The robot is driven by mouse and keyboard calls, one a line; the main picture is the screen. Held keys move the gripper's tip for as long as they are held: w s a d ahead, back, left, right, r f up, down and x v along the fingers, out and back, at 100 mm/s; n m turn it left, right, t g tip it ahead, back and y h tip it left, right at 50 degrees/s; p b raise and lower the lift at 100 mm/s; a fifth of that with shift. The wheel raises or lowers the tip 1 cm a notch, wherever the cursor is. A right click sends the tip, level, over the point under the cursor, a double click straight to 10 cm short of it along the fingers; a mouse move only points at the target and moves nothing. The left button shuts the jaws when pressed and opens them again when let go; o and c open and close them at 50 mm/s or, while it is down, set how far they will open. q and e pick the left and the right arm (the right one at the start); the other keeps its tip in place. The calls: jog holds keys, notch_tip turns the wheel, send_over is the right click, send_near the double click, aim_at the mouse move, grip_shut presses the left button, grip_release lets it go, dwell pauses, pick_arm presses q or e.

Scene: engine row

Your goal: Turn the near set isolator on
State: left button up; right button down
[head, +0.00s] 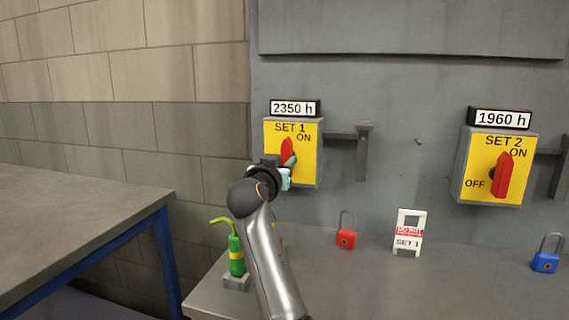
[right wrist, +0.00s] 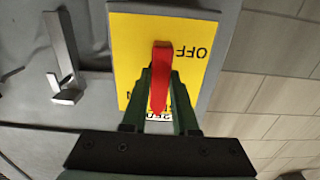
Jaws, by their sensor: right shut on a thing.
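The SET 1 isolator (head: 306,161) is a yellow-faced box under a "2350 h" label, on the left of the grey panel. Its red handle (head: 288,148) is partly hidden by my right gripper (head: 283,177). In the right wrist view, the red handle (right wrist: 162,62) lies between the two fingers (right wrist: 160,85), which are shut on it. There the yellow plate (right wrist: 130,40) appears upside down, with OFF beside the handle, which runs nearly straight up and down the picture. My left gripper is out of view.
The SET 2 isolator (head: 483,157), labelled "1960 h", is on the right, its red handle toward ON. On the bench (head: 385,285) are a red padlock (head: 346,238), a SET 1 tag (head: 409,222), a blue padlock (head: 545,261) and a green bottle (head: 236,255). A bracket (head: 361,150) sticks out right of SET 1.

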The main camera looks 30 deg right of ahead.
jog(key=c, duration=0.7)
grip_release()
jog(key=v, duration=1.2)
jog(key=shift+s+a, duration=0.2)
